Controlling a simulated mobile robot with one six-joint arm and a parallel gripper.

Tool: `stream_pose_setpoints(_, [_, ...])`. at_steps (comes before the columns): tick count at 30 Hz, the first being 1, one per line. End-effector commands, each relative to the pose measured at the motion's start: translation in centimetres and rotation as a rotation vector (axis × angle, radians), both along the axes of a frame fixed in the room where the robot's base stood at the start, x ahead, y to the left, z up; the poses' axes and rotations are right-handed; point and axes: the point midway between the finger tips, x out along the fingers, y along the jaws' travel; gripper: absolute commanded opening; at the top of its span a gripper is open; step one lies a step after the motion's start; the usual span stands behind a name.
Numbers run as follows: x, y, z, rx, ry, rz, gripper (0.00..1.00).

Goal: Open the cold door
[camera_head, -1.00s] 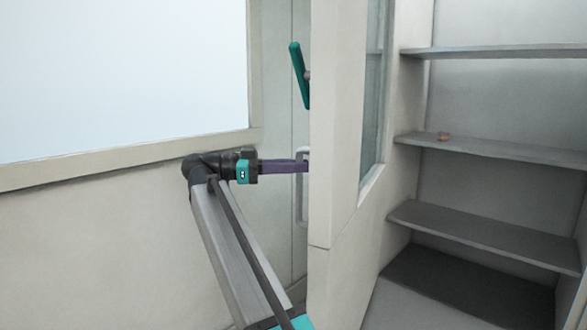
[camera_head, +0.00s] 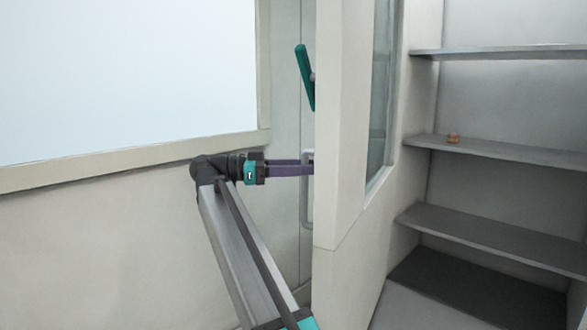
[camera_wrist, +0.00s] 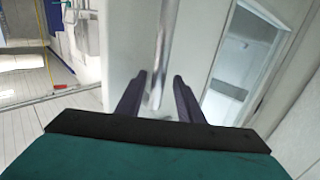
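The cold door (camera_head: 342,130) stands ajar in the head view, seen nearly edge-on, with a window strip on its right face. A pale bar handle (camera_head: 307,205) shows at its left side, partly hidden by the door edge. My gripper (camera_head: 312,168) reaches from the left to this handle, its purple fingertips partly hidden behind the door edge. In the wrist view my gripper (camera_wrist: 160,77) has its fingers apart, with the metal bar handle (camera_wrist: 161,50) running down between them. A gap shows on each side; I cannot tell whether either finger touches it.
A teal lever (camera_head: 304,75) is above the handle. Right of the door, several grey shelves (camera_head: 490,145) show, with a small orange-brown item (camera_head: 453,138) on one. A pale wall with a large panel (camera_head: 130,75) is at left.

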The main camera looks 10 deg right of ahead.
Motion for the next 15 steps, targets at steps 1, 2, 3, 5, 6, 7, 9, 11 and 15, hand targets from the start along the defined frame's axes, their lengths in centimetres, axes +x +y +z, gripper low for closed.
stream_pose_setpoints(1, [0.0,0.1,0.0,0.000,0.000,0.000,0.34])
stream_pose_setpoints(2, [0.0,0.2,0.0,0.000,0.000,0.000,0.34])
stream_pose_setpoints(3, [0.0,0.4,0.0,0.000,0.000,0.000,0.34])
stream_pose_setpoints(5, [0.0,0.7,0.1,0.000,0.000,0.000,0.34])
stream_pose_setpoints(6, [0.1,1.0,0.1,0.000,0.000,0.000,0.34])
stream_pose_setpoints(7, [0.1,1.3,0.1,0.000,0.000,0.000,0.34])
stream_pose_setpoints(9, [0.1,1.9,0.2,0.000,0.000,0.001,0.34])
stream_pose_setpoints(11, [0.1,2.6,0.2,0.000,0.000,0.002,0.34])
stream_pose_setpoints(15, [0.1,2.9,-0.3,0.000,-0.001,0.000,0.34])
